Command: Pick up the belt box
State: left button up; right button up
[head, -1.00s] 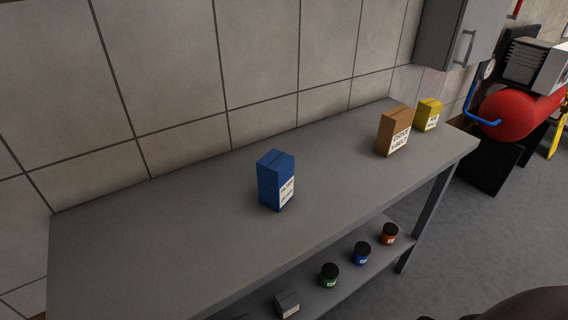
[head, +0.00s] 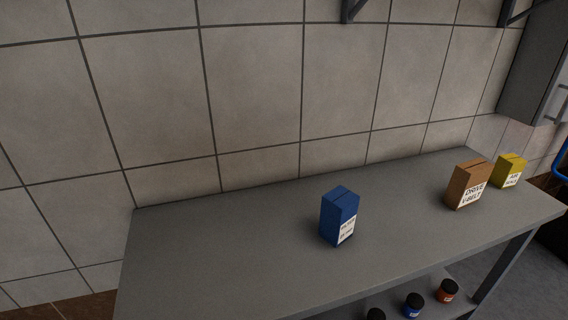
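The belt box is a brown carton (head: 467,185) with a white label reading "DRIVE V-BELT". It stands upright on the grey bench (head: 230,265), toward the right end of the top. Neither of my grippers shows in the head view, and nothing touches the box.
A blue box (head: 339,217) stands on the bench left of the belt box. A yellow box (head: 508,171) stands close behind it to the right. Small jars, one with a red-orange body (head: 447,291), sit on the lower shelf. A grey cabinet (head: 532,70) hangs at upper right.

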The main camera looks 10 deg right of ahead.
aim_at(467, 182)
jog(key=z, duration=1.55)
jog(key=l+u, duration=0.15)
jog(key=u, duration=0.85)
jog(key=l+u, duration=0.8)
jog(key=k+l+u, duration=0.15)
jog(key=l, duration=0.25)
jog(key=k+l+u, duration=0.2)
jog(key=l, duration=0.2)
jog(key=i, duration=0.05)
